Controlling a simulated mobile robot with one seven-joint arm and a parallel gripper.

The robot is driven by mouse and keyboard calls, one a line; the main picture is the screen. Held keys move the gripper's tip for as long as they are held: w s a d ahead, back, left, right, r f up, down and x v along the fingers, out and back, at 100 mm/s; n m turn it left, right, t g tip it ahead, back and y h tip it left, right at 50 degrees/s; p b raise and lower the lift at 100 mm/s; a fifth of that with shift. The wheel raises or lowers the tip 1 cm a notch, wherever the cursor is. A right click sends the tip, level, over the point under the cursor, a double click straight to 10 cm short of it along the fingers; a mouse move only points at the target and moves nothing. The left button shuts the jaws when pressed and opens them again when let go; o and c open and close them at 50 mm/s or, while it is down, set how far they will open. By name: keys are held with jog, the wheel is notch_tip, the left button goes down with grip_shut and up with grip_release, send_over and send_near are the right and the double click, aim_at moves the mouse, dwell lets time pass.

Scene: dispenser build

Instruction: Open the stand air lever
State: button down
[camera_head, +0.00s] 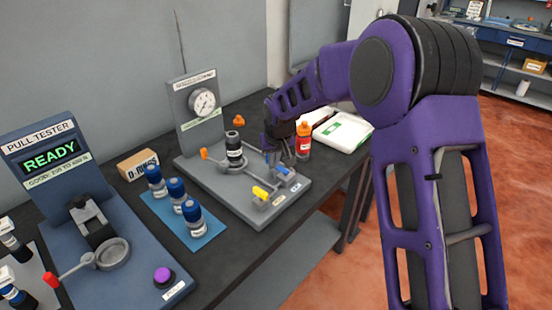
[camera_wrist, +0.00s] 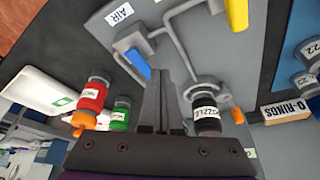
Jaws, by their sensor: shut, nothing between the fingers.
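The test stand (camera_head: 255,213) is a grey plate with a gauge panel at its back. The blue lever (camera_wrist: 138,65) sits on a grey valve by the AIR label (camera_wrist: 125,12); it also shows in the head view (camera_head: 282,171), partly behind my gripper. A yellow lever (camera_head: 261,192) sits to its left and nearer the front; it shows at the top of the wrist view (camera_wrist: 237,14). My gripper (camera_wrist: 167,70) is shut and empty, its fingertips low over the stand just right of the blue lever in the wrist view. I cannot tell whether they touch it.
A black nozzle bottle (camera_head: 234,150) stands in the stand's ring holder. A red bottle (camera_head: 303,142) with an orange tip and a green bottle (camera_wrist: 120,115) are close to my gripper. Blue-capped bottles stand on a blue mat (camera_head: 201,238). The pull tester (camera_head: 110,250) is at left.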

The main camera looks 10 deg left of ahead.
jog(key=shift+w+a, duration=0.3)
jog(key=shift+w, duration=0.2)
jog(key=shift+w+a, duration=0.25)
jog(key=shift+w, duration=0.25)
